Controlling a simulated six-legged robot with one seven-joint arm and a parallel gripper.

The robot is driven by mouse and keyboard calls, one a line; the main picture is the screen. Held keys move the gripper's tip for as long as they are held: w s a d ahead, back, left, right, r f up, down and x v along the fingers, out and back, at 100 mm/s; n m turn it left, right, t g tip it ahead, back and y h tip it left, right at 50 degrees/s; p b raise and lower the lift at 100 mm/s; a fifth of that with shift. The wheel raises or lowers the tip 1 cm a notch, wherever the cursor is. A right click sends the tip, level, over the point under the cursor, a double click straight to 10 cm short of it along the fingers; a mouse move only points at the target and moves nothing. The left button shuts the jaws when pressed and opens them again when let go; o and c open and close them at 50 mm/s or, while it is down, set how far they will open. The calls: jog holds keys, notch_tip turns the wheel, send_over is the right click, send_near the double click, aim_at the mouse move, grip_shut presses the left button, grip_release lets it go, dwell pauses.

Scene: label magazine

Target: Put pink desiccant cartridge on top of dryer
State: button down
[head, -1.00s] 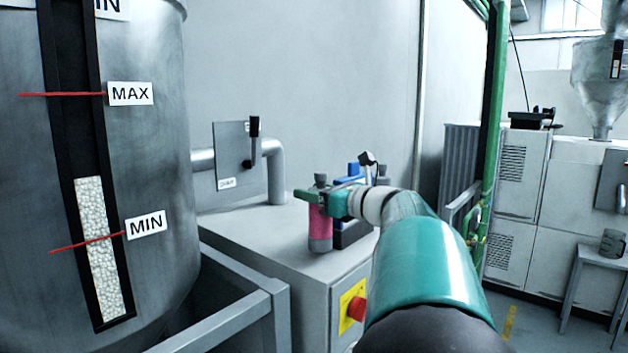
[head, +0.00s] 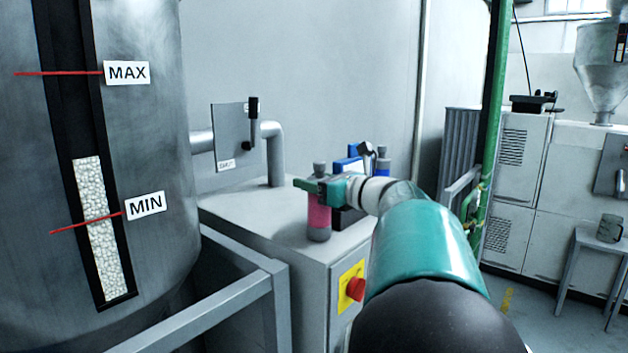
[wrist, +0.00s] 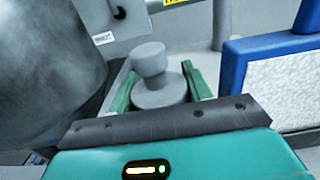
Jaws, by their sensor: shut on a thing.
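The pink desiccant cartridge (head: 319,215) has a pink body with a grey cap and grey base, and stands upright in my gripper (head: 309,185). My gripper is shut on its upper part. In the wrist view the cartridge's grey cap (wrist: 150,62) shows between the two green fingers (wrist: 160,80); its pink body is hidden there. The dryer (head: 245,221) is the grey cabinet with a flat top. The cartridge is over this top, near its front right part. I cannot tell whether its base touches the surface.
A blue-framed filter with a white face (wrist: 288,88) stands close right of the gripper. A bent pipe with a lever plate (head: 236,140) rises behind. A large steel hopper (head: 150,240) and a rail (head: 215,310) are at left. A red button (head: 355,289) is on the dryer's front.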

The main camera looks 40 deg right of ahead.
jog(key=shift+f, duration=0.25)
jog(key=c, duration=0.6)
grip_release()
